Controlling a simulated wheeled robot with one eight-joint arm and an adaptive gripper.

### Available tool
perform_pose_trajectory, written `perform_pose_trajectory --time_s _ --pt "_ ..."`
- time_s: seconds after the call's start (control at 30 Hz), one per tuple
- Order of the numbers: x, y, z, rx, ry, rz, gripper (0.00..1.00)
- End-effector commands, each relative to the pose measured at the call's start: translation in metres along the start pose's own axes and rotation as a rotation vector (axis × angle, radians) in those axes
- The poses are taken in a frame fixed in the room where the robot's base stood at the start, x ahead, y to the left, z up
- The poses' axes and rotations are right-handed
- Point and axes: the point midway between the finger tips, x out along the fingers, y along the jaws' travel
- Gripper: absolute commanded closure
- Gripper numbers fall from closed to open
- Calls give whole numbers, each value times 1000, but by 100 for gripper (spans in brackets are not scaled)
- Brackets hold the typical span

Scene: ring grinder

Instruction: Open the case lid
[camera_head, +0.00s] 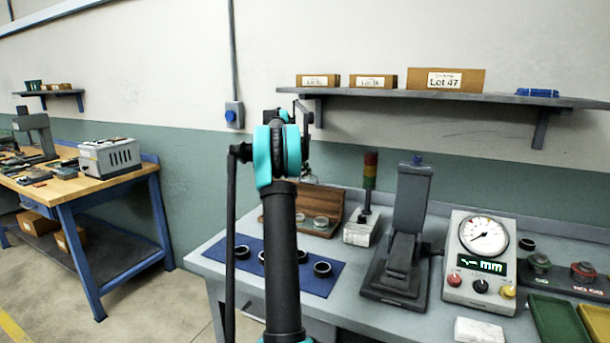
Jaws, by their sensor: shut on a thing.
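The wooden case (330,229) sits on the grey bench behind my arm. Its brown lid (325,199) stands raised at the back, tilted up from the base. Round metal pieces show in the base, whose left part is hidden by my arm. My gripper (305,176) shows only in part, just right of my arm's teal joint, at the lid's upper edge. It is shut on the lid; its fingertips are mostly hidden.
A blue mat (240,278) with several dark rings lies in front of the case. A signal light (370,183), a grey press (405,240) and a dial gauge unit (480,255) stand to the right. A shelf (440,97) with boxes hangs above.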

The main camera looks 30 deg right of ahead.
Motion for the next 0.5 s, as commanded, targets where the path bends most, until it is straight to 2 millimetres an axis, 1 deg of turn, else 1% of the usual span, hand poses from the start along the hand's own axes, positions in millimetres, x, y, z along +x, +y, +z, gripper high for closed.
perform_pose_trajectory --time_s 0.37,0.4,0.5 --pt "-1 1 0 -1 1 2 100" --pt "-1 1 0 -1 1 2 86" --pt "0 1 0 -1 1 2 73"
